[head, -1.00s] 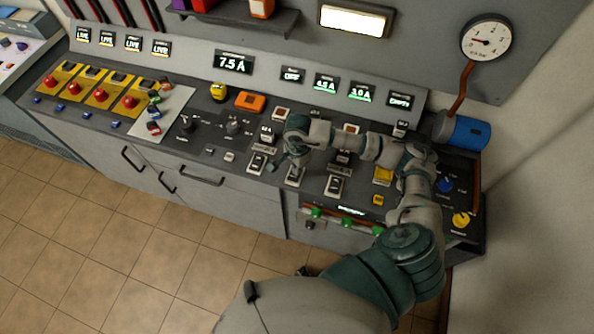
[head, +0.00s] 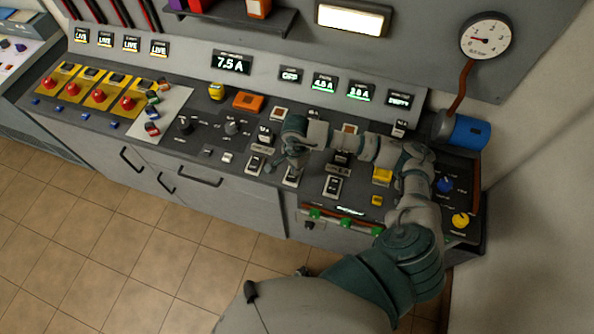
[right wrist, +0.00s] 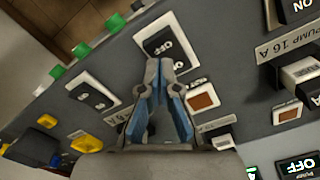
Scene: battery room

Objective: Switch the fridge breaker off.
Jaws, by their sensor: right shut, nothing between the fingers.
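My right gripper (head: 291,168) reaches over the middle of the console, pointing down at a white-framed rocker switch (right wrist: 165,45). In the right wrist view its blue-lined fingers (right wrist: 168,65) are shut and empty, their tips at or just above the rocker's near edge. "OFF" is readable on the rocker; contact is unclear. No readable label names the fridge, so I cannot confirm which breaker is the fridge's. Another rocker (right wrist: 92,95) lies to its left, and the "PUMP 16 A" label (right wrist: 285,50) is on the right. My left gripper is not in view.
Wall displays show "OFF" (head: 290,75), a green reading near 4.8 A (head: 325,84) and another green reading (head: 361,93). Red emergency-style buttons (head: 128,103) stand at left. Green buttons (head: 315,214) line the front edge. A blue cylinder (head: 470,132) is at right.

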